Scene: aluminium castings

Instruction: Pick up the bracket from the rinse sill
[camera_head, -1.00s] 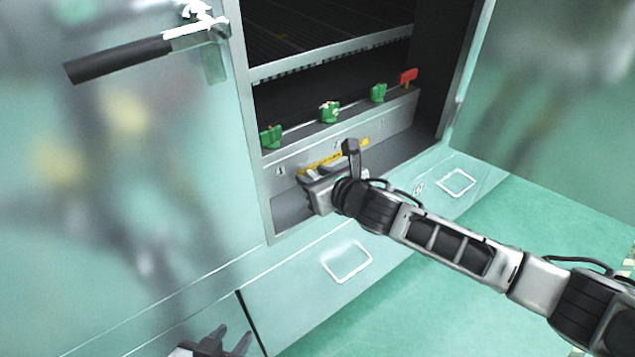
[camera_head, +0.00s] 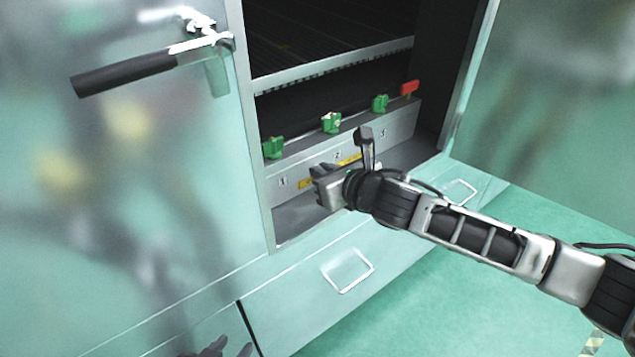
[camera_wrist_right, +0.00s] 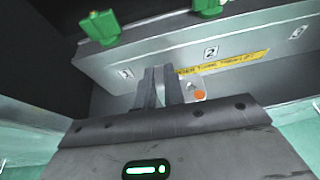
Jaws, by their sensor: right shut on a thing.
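The rinse sill (camera_head: 297,217) is the grey ledge in the open cabinet bay, below a panel numbered 1, 2 and 3. My right gripper (camera_head: 320,172) is over the sill in front of the panel, between numbers 1 and 2. In the right wrist view its fingers (camera_wrist_right: 160,74) are close together and shut. A small light grey piece with an orange dot, seemingly the bracket (camera_wrist_right: 188,87), shows beside the right finger, partly hidden by it. In the head view the arm and gripper hide the bracket. My left gripper (camera_head: 232,348) is at the bottom edge, fingers apart, partly cut off.
Green valve handles (camera_head: 331,122) and a red one (camera_head: 409,88) stand along the panel's top. A yellow label (camera_head: 349,159) is on the panel. A rack edge (camera_head: 330,66) crosses above. The cabinet frame (camera_head: 262,190) bounds the left; a drawer handle (camera_head: 347,271) is below.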

